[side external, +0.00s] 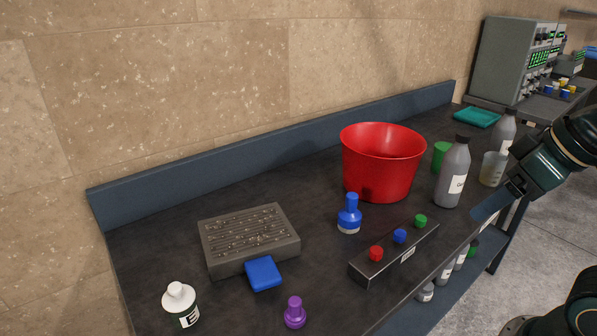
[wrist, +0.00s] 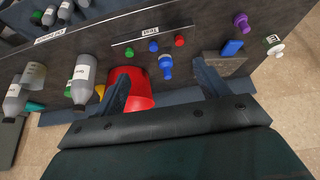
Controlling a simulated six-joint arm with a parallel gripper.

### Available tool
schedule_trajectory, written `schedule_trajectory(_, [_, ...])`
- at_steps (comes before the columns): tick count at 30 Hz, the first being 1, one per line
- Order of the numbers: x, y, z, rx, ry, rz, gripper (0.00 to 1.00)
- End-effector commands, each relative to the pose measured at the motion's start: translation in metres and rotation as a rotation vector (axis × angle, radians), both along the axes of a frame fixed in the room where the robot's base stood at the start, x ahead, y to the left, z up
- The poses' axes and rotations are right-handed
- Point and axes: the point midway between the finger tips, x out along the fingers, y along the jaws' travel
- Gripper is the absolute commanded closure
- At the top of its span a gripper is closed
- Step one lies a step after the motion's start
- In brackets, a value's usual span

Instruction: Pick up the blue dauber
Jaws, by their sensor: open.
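The blue dauber (side external: 349,215) stands upright on the dark bench, in front of the red bucket and behind the row of coloured buttons. In the wrist view the blue dauber (wrist: 166,68) shows in the gap between my fingers, beyond their tips. My gripper (side external: 488,206) is at the right of the side view, over the bench's front edge and well apart from the dauber. In the wrist view my gripper (wrist: 163,82) has its two fingers spread wide with nothing between them.
The red bucket (side external: 382,170) and a grey bottle (side external: 453,174) stand between the back and right. A dark button box (side external: 380,265), grey block (side external: 248,240), blue pad (side external: 263,273), purple dauber (side external: 295,313) and white bottle (side external: 180,303) lie around. Bare bench surrounds the blue dauber's left side.

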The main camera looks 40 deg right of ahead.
Motion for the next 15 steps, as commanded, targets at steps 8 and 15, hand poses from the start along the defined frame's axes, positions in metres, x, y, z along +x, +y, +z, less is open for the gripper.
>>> schedule_trajectory(8, [0.002, 0.000, 0.001, -0.005, 0.003, 0.010, 0.26])
schedule_trajectory(15, [0.020, 0.000, 0.009, -0.054, 0.039, 0.104, 0.26])
